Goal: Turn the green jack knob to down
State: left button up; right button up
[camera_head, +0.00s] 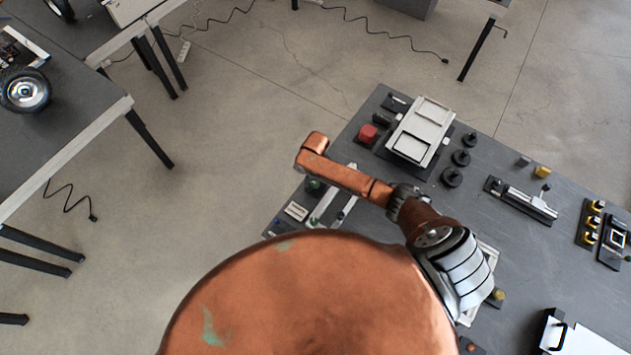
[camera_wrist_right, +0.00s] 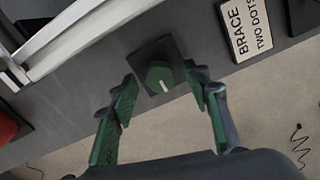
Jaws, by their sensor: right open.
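The green jack knob (camera_wrist_right: 158,76) sits on a dark square base near the panel edge in the right wrist view. Its short white pointer mark is toward the bottom of the picture. My right gripper (camera_wrist_right: 162,82) is open, its green-lined fingers to the left and right of the knob. No contact with the knob shows, and I cannot tell the exact depth gap. In the head view a small green part, likely the knob (camera_head: 313,185), shows just below my copper arm link; the fingers are not clear there. My left gripper is not in view.
A label plate (camera_wrist_right: 247,29) reading "BRACE TWO DOTS" lies right of the knob in the wrist view, white rails (camera_wrist_right: 75,38) to the left. The panel table (camera_head: 490,160) holds a red button (camera_head: 368,133), black knobs and a slider. Open floor (camera_head: 220,130) lies beyond its left edge.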

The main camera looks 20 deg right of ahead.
jog(key=c, duration=1.2)
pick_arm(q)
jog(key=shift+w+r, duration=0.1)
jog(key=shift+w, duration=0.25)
pick_arm(e)
jog(key=shift+o, duration=0.2)
